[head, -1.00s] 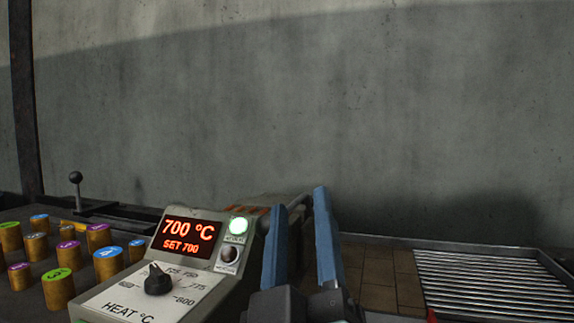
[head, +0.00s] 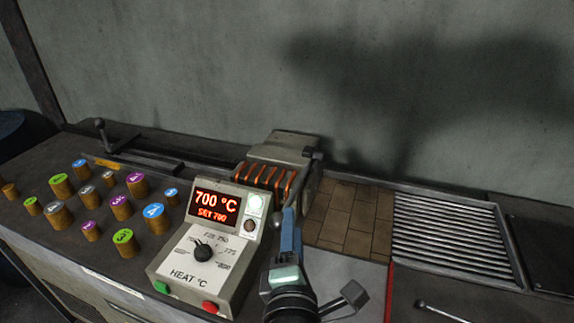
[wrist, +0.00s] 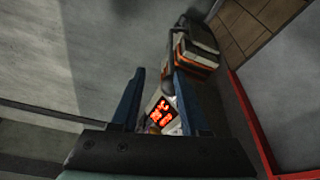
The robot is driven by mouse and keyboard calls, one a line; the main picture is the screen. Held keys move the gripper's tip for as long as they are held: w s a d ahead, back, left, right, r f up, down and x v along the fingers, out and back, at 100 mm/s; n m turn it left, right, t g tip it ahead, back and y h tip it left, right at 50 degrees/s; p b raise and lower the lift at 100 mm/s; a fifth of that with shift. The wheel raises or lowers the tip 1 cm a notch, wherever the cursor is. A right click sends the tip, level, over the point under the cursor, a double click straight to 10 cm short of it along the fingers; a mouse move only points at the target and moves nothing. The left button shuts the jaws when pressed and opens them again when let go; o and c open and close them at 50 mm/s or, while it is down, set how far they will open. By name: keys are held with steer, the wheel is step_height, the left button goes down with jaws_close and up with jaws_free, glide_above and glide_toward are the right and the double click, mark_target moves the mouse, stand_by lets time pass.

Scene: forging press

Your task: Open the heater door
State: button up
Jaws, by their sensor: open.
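The heater (head: 283,148) is a grey box with glowing orange coils, behind the control panel at the middle of the head view. It also shows at the top of the wrist view (wrist: 200,35). A grey housing covers its top and right side; I cannot clearly tell the door's edges or how far it stands open. My gripper (head: 292,212) is open and empty, its blue fingers in front of the heater's right side and apart from it. In the wrist view the open fingers (wrist: 160,78) point toward the panel and heater.
The control panel (head: 212,250) reads 700 °C, SET 700, with a lit lamp and a black knob. Several numbered cylinders (head: 122,208) stand at left. Brown tiles (head: 345,222) and a metal rack (head: 450,240) lie at right. A wall (head: 200,60) stands behind.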

mark_target(289, 199)
steer(key=w+f+n+p, duration=0.1)
steer(key=w+p, duration=0.1)
steer(key=w, duration=0.1)
steer(key=w+f+n+g+p, duration=0.1)
steer(key=w, duration=0.3)
steer(key=w+f+n+p, duration=0.1)
steer(key=w+p, duration=0.1)
steer(key=w, duration=0.2)
steer(key=shift+a+f+g+p, duration=0.25)
steer(key=shift+a+g+p, duration=0.05)
stand_by(0.4)
jaws_close()
